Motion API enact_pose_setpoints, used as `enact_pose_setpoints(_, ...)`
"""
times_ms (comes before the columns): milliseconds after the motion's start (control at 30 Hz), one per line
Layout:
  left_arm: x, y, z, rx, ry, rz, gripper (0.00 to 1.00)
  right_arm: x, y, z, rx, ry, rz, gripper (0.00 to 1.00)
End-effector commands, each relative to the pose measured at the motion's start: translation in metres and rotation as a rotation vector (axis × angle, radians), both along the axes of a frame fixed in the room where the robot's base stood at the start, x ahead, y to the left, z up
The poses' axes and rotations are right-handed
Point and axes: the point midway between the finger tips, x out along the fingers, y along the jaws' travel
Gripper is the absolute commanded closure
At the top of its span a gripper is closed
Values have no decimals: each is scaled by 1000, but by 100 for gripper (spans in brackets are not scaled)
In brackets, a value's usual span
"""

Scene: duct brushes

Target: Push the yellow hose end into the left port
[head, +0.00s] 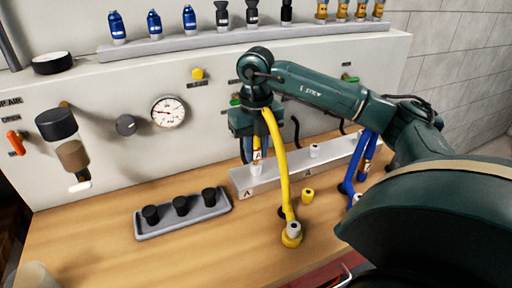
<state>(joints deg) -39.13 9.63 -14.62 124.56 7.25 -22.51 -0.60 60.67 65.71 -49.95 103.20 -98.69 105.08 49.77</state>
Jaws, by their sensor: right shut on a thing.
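My right gripper (256,140) reaches in from the right and points down over the left part of the pale port block (285,174). It is shut on the yellow hose end (257,155), which carries a small white label and is upright. The yellow hose (281,155) loops from the gripper down to a yellow base (291,239) on the bench. The left port (257,169) is a white fitting directly below the hose end, above a label A. I cannot tell whether the end is inside the port or just touching it. My left gripper is out of view.
A second white port (314,151) stands farther right on the block, with a blue hose (349,187) beyond it. A small yellow piece (307,196) stands in front. A grey tray (184,226) with three black knobs is at left. The panel with a gauge (168,111) rises behind.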

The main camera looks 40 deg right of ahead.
Motion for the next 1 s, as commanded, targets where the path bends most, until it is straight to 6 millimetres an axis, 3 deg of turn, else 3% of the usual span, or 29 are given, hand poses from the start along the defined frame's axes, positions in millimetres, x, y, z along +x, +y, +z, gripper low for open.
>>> enact_pose_setpoints(667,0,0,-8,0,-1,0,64,0,0,-11,1,-1,0,100)
enact_pose_setpoints(700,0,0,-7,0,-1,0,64,0,0,-10,1,-1,0,74)
enact_pose_setpoints(1000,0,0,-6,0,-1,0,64,0,0,-10,0,-1,0,52)
